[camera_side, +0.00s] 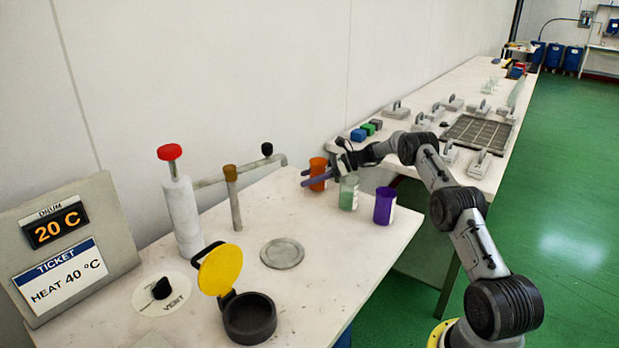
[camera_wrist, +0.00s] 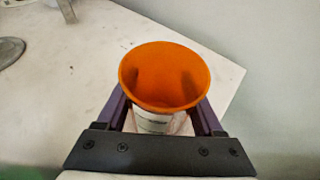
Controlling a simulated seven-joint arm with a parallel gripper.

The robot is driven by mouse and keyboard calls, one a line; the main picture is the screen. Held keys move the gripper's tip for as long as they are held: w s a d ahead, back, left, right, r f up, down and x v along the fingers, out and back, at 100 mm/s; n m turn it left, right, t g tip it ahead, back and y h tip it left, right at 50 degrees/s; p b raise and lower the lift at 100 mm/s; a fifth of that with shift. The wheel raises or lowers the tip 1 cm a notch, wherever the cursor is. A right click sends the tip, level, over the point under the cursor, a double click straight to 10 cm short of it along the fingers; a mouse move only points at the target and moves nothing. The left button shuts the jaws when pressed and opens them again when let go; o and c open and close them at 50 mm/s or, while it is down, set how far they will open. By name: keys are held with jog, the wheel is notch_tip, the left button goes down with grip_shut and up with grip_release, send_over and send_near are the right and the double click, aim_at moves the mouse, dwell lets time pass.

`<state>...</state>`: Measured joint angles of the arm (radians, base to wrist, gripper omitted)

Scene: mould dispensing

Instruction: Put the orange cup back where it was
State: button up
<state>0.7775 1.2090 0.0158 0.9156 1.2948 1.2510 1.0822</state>
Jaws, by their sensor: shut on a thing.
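The orange cup (camera_side: 317,172) is upright near the back edge of the white table (camera_side: 300,285) in the side view. It also shows in the wrist view (camera_wrist: 164,75), its open mouth facing the camera and a white label on its side. My gripper (camera_side: 311,178) is shut on the orange cup, with one purple finger on each side of it (camera_wrist: 163,110). I cannot tell whether the cup's base touches the table. A pale green cup (camera_side: 349,193) and a purple cup (camera_side: 384,206) stand to its right.
A grey metal disc (camera_side: 282,253) lies mid-table. A black pot with a yellow lid (camera_side: 220,269), a white pump with a red knob (camera_side: 181,215) and a sign showing 20 C (camera_side: 70,245) stand to the left. A brown-topped post (camera_side: 233,200) stands behind the disc.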

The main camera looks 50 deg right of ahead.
jog(key=shift+f, duration=0.2)
jog(key=o, duration=1.5)
jog(key=shift+c, duration=0.2)
jog(key=shift+r, duration=0.15)
